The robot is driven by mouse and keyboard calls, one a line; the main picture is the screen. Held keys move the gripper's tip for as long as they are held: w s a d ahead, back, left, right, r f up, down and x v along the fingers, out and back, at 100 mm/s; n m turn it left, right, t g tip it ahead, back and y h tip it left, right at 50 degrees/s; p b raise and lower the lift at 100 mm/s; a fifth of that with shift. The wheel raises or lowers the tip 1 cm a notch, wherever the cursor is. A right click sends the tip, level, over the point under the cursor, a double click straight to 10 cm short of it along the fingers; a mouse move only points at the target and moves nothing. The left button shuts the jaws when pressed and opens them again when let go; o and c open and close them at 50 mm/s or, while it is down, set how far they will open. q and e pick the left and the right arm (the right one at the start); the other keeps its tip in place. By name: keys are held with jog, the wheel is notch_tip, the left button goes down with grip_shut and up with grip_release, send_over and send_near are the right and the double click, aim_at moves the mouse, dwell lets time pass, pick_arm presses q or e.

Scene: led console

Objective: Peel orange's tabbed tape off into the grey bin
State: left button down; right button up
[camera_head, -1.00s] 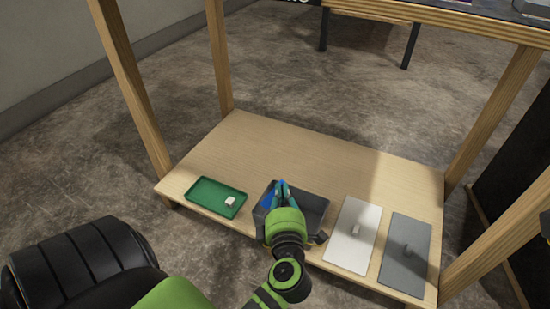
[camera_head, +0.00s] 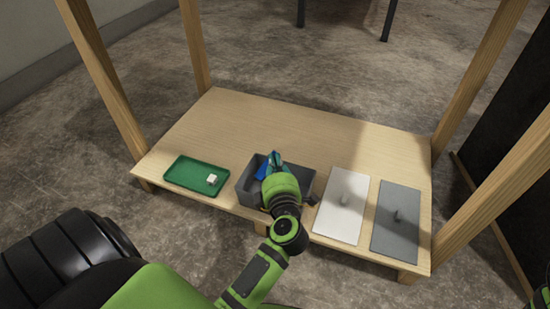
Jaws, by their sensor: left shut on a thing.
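The grey bin (camera_head: 248,190) is a dark open box on the low wooden shelf. My left gripper (camera_head: 271,161) reaches over the bin, its fingers above or inside the opening. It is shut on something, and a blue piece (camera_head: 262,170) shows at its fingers. I cannot tell whether the blue piece is tape or part of the gripper. No orange item or tabbed tape can be made out in this view. My right gripper is not in view.
A green tray (camera_head: 183,182) with a small white block (camera_head: 211,179) stands left of the bin. A white plate (camera_head: 340,222) and a grey plate (camera_head: 394,240), each with a small upright post, lie to the right. Wooden posts rise at the shelf's corners. The back of the shelf is clear.

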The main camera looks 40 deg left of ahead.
pick_arm(q)
jog(key=shift+f, duration=0.5)
jog(key=c, duration=1.3)
grip_release()
jog(key=shift+c, duration=0.2)
jog(key=shift+r, duration=0.15)
notch_tip(320, 180, up, 10)
